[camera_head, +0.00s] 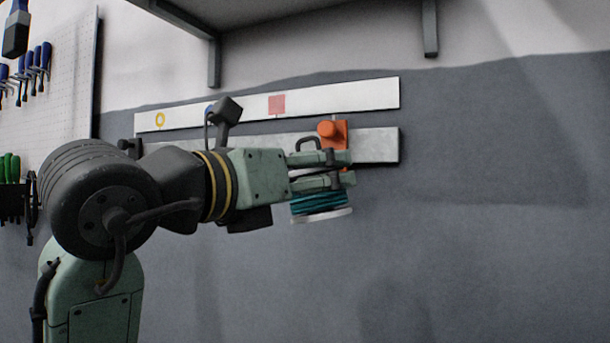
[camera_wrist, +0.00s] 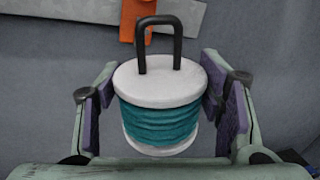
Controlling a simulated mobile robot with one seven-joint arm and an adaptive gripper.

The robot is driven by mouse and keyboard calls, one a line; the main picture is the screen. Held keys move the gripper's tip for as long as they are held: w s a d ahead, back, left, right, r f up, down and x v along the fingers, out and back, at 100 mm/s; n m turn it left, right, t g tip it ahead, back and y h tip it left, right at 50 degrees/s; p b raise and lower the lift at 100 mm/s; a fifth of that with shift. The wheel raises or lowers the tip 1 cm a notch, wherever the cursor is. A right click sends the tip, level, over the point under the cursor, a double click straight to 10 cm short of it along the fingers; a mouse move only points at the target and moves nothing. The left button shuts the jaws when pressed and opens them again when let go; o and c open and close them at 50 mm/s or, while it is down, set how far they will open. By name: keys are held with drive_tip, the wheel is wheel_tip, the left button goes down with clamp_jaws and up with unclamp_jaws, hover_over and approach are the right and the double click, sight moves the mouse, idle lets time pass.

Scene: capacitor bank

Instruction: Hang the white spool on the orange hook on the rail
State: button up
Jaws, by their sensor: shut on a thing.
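The white spool (camera_wrist: 158,94) has white end discs, teal cord wound round its middle and a black loop handle on top. In the wrist view it sits upright between the purple pads of my gripper (camera_wrist: 158,105), which is shut on it. In the head view the spool's teal cord (camera_head: 318,203) and lower disc show below my gripper (camera_head: 345,167), and its handle rises above the fingers. The orange hook (camera_head: 333,130) is on the rail (camera_head: 375,146), just behind and above the gripper. In the wrist view the orange hook piece (camera_wrist: 137,18) lies beyond the handle, cut off at the top. I cannot tell whether they touch.
A white strip (camera_head: 350,98) with a yellow ring, a blue mark and a pink square is above the rail. A shelf with brackets (camera_head: 430,30) overhangs it. A pegboard (camera_head: 60,80) with tools is at the left. The wall right of the rail is clear.

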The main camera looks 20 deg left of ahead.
drive_tip(key=w+f, duration=0.1)
drive_tip(key=w, duration=0.6)
drive_tip(key=shift+f, duration=0.25)
idle(0.5)
drive_tip(key=shift+d, duration=0.1)
idle(0.4)
drive_tip(key=o, duration=1.4)
